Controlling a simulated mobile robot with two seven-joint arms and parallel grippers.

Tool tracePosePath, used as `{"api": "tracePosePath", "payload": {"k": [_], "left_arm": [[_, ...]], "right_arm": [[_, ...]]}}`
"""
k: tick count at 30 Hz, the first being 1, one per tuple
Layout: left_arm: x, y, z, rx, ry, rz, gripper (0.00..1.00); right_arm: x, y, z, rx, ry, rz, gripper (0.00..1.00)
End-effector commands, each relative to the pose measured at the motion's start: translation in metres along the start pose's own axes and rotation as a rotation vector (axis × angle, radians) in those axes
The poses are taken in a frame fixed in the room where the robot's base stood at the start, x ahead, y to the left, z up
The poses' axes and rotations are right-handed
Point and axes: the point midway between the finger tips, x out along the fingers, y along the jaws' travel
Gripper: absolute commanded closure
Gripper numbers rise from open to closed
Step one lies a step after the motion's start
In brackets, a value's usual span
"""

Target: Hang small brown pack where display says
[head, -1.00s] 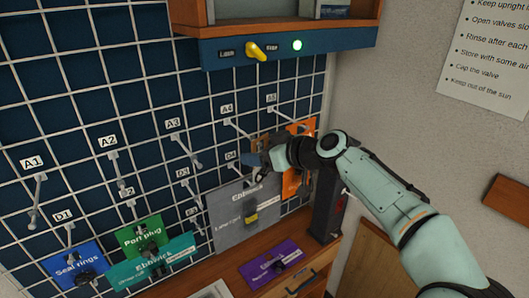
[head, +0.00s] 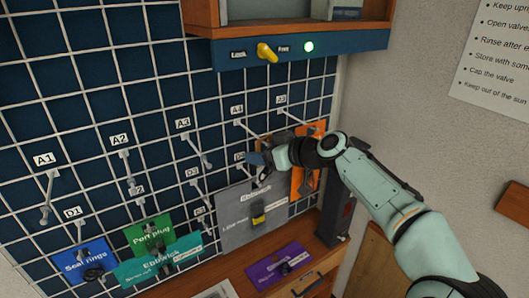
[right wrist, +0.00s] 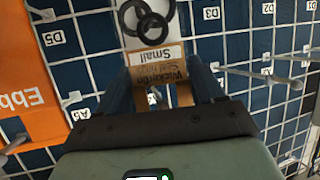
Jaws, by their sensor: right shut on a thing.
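My right gripper (head: 262,160) is in front of the right part of the wire grid, below hooks A4 and A5. It is shut on the small brown pack (head: 276,140), mostly hidden by the gripper in the head view. In the right wrist view the pack (right wrist: 155,57) reads "Small" on a white label, with black rings at its end, between my fingers (right wrist: 160,85). Hooks A1 (head: 47,195), A2 (head: 128,165), A3 (head: 197,145) and A4 (head: 252,130) look empty. No readable display shows. My left gripper is not in view.
An orange pack (head: 306,178) hangs close to the right of my gripper. A large grey pack (head: 240,225) hangs below. Blue (head: 80,259), green (head: 149,230) and teal (head: 150,268) packs hang lower left. A purple pack (head: 270,265) lies on the wooden top. A yellow lever (head: 266,52) and green light are above.

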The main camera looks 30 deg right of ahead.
Motion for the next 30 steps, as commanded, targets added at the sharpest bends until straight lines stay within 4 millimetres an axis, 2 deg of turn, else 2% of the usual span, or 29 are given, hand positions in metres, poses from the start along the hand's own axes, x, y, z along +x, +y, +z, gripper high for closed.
{"api": "tracePosePath", "payload": {"k": [6, 7, 9, 10, 21, 26, 30], "left_arm": [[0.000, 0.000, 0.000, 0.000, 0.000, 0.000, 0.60], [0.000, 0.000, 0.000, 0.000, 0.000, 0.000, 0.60], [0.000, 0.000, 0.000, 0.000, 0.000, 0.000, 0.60], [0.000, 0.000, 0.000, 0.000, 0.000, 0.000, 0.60], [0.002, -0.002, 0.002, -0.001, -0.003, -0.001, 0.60], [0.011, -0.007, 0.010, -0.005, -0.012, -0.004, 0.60], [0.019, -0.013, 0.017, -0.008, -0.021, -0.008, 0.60]], "right_arm": [[0.000, 0.000, 0.000, 0.000, 0.000, 0.000, 0.66], [0.000, 0.000, 0.000, 0.000, 0.000, 0.000, 0.29], [0.000, 0.000, 0.000, 0.000, 0.000, 0.000, 0.07], [0.000, 0.000, 0.000, 0.000, 0.000, 0.000, 0.03], [-0.006, 0.000, 0.001, 0.000, 0.000, 0.001, 0.03], [-0.032, 0.000, 0.002, -0.001, 0.001, 0.003, 0.03], [-0.064, 0.000, 0.003, -0.001, 0.002, 0.003, 0.03]]}}
